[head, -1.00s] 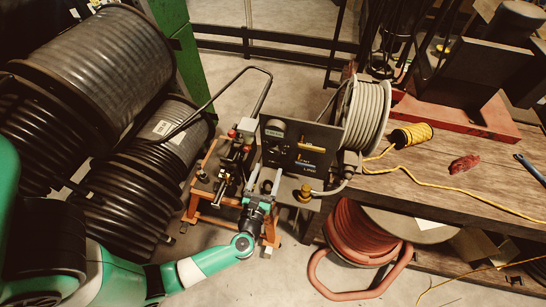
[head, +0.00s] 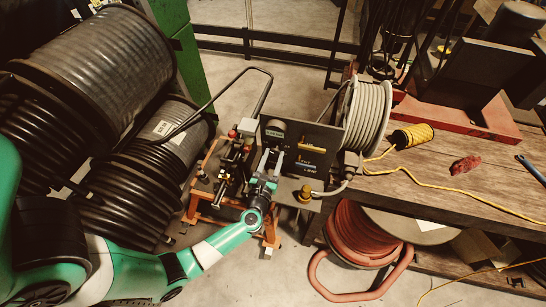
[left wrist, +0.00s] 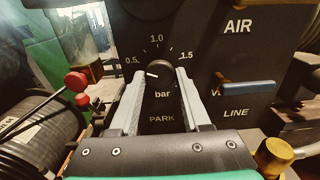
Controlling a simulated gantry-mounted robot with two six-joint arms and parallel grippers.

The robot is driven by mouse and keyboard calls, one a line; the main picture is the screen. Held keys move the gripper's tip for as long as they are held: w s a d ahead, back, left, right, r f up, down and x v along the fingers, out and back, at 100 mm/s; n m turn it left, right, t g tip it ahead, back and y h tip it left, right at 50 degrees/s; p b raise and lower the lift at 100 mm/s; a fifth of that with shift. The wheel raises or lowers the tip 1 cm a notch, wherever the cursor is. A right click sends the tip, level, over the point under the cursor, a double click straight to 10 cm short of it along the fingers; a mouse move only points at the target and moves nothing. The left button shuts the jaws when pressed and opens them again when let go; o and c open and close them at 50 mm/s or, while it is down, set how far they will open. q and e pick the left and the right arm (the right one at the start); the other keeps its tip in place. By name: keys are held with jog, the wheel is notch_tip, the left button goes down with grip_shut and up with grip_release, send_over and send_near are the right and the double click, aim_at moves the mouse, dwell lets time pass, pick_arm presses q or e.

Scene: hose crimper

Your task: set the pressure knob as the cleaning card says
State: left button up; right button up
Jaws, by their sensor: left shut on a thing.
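The pressure knob (left wrist: 158,71) is dark with a short white mark, on a black panel (left wrist: 205,50). Its scale reads 0.5, 1.0 and 1.5 bar, with PARK below. The white mark lies on the knob's left side, roughly toward 0.5; its exact setting is hard to tell. My left gripper (head: 272,155) reaches the panel front in the head view. In the left wrist view its two grey fingers (left wrist: 162,78) are shut on the knob, one on each side. My right gripper is not in view. I cannot make out a readable cleaning card.
A blue lever (left wrist: 248,88) sits right of the knob between AIR and LINE labels. A brass knob (head: 305,193) stands at the panel's lower right. Red knobs (left wrist: 76,81) are at the left. A grey hose reel (head: 368,115) stands close behind the panel; black reels (head: 100,75) crowd the left.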

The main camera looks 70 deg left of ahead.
pick_arm(q)
grip_shut()
